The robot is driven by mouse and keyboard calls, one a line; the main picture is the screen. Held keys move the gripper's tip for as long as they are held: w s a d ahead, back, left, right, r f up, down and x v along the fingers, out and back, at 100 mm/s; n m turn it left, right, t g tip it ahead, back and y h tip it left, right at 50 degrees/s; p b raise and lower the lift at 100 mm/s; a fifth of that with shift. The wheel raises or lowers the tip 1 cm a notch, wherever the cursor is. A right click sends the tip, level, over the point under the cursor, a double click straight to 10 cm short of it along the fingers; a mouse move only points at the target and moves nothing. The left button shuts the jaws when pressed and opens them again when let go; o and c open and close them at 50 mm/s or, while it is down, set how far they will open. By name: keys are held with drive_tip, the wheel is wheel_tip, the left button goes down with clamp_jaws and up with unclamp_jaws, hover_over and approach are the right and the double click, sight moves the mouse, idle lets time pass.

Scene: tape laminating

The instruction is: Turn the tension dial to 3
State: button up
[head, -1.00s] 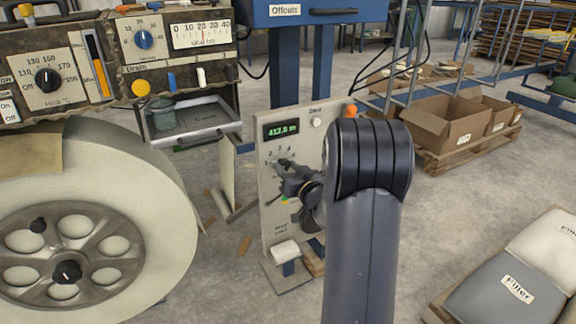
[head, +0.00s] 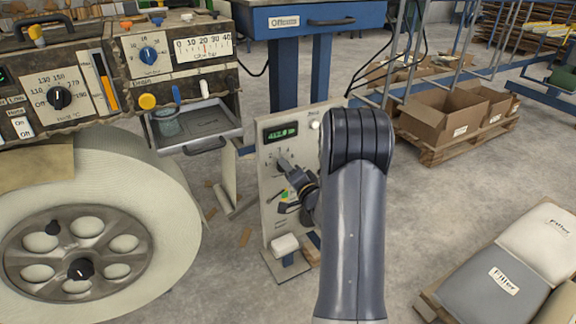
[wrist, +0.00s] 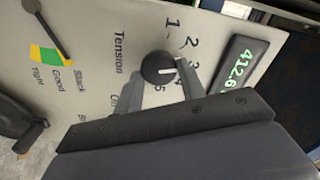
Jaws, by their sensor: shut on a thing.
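The tension dial (wrist: 158,67) is a round black knob with a white pointer mark, on a pale panel (wrist: 105,30) in the wrist view. Printed numbers 1 to 5 curve around its right side. The white mark points right, toward the 3 and 4 side; I cannot tell the exact number. My gripper (wrist: 160,80) is shut on the dial, one grey finger on either side of it. In the head view my gripper (head: 288,166) is at the panel (head: 270,215) and hides most of the dial.
A green readout (head: 281,133) sits above the dial. A Slack, Good and Tight gauge (wrist: 48,54) is beside it, its needle near the green and yellow band. A large roll (head: 165,215) stands to the left, filler sacks (head: 500,285) to the right.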

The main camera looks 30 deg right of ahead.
drive_tip(key=shift+m+p, duration=0.65)
drive_tip(key=shift+m, duration=0.85)
drive_tip(key=shift+f, duration=0.1)
drive_tip(key=o, duration=0.9)
drive_tip(key=shift+o, duration=0.2)
drive_tip(key=shift+s, duration=0.1)
drive_tip(key=s+p, duration=0.1)
drive_tip(key=s, duration=0.9)
drive_tip(key=shift+s+d+p, duration=0.2)
drive_tip(key=shift+s+p, duration=0.1)
